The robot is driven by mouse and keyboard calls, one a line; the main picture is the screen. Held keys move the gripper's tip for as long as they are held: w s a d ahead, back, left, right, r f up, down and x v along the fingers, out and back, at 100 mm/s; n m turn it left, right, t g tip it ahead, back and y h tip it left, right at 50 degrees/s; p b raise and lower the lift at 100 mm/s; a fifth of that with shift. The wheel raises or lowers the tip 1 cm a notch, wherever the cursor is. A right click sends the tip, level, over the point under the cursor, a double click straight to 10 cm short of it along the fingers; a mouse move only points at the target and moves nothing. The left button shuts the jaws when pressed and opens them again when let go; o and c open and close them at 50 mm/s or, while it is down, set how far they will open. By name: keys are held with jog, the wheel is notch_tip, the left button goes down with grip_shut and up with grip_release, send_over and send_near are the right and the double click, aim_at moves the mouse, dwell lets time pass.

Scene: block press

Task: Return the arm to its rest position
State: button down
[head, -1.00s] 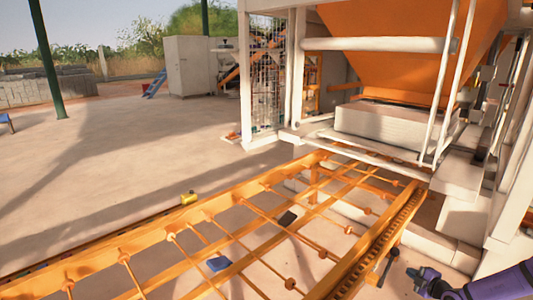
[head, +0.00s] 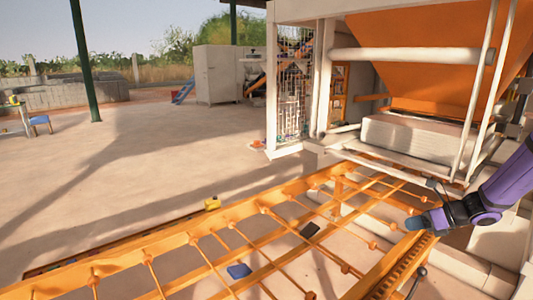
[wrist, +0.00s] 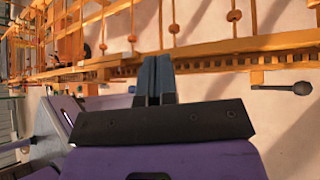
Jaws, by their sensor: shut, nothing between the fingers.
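My gripper (head: 415,223) is at the end of the purple arm, at the right side of the head view. It appears just over the near right rail of the orange conveyor frame (head: 262,203). In the wrist view, my gripper's dark fingers (wrist: 155,66) lie together with nothing between them. The orange rail (wrist: 220,47) runs across behind the fingertips in that view. I cannot tell how far the fingertips are from the rail.
The block press (head: 415,50), with its orange hopper, stands at the back right. A black-knobbed lever (wrist: 301,88) sits beside the rail. A yellow object (head: 212,203) rests by the far rail; a blue one (head: 239,271) shows between the rods. Open floor lies left.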

jog(key=s+a+r+n+g+h, duration=0.2)
jog(key=s+a+r+n, duration=0.45)
jog(key=r+n, duration=0.2)
jog(key=s+a+r+n+g+h, duration=0.2)
jog(key=s+a+r+n, duration=0.45)
jog(key=r, duration=0.25)
jog(key=s+r+n+t+h, duration=0.1)
jog(key=s+r+n+h, duration=0.1)
jog(key=s+r+n, duration=0.2)
jog(key=s+r+n+t+h, duration=0.2)
jog(key=s+r+n, duration=0.3)
jog(key=s+n, duration=0.5)
jog(key=s+h, duration=0.1)
jog(key=s, duration=0.5)
jog(key=shift+s+a, duration=0.2)
jog(key=shift+a, duration=0.05)
